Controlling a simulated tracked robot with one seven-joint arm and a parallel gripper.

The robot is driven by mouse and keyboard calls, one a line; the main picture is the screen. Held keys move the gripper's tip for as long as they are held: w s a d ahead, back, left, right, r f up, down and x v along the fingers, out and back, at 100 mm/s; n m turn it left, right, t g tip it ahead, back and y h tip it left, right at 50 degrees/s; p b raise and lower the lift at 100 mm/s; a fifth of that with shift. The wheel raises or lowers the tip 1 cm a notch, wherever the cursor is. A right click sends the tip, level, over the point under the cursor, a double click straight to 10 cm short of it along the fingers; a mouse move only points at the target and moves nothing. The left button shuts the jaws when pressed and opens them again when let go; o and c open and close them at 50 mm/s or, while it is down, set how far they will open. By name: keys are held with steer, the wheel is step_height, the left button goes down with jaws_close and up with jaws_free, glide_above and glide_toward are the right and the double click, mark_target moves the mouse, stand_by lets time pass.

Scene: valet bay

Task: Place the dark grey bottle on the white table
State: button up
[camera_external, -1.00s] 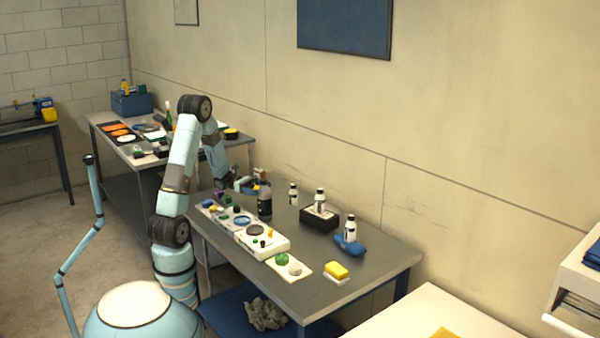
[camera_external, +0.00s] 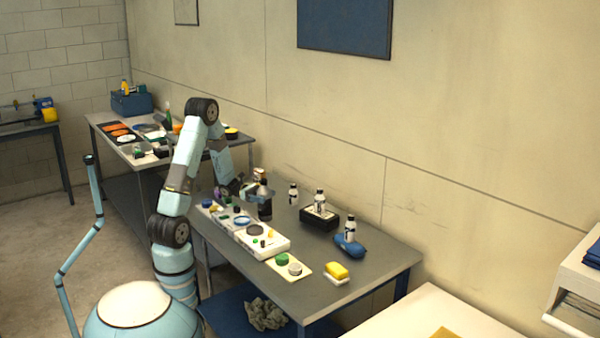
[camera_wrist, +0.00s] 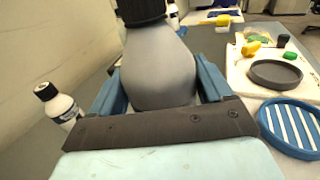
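The dark grey bottle (camera_external: 265,209) stands upright on the grey worktable, beside the long white tray. In the wrist view the bottle (camera_wrist: 160,70) fills the middle, with its dark cap at the top edge. My gripper (camera_external: 258,192) is at the bottle's upper part. In the wrist view the blue fingers of my gripper (camera_wrist: 160,85) are apart, one on each side of the bottle; firm contact is not clear. A white table (camera_external: 405,322) shows partly at the bottom right, its near part cut off by the frame.
The grey worktable (camera_external: 375,262) also holds small white bottles with black caps, one on a black box (camera_external: 319,222), a blue cloth (camera_external: 349,246), a yellow sponge (camera_external: 337,269) and a long white tray (camera_external: 276,246). A white bottle (camera_wrist: 58,105) stands close left of my gripper.

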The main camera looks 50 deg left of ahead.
steer(key=c, duration=1.1)
steer(key=shift+r, duration=0.1)
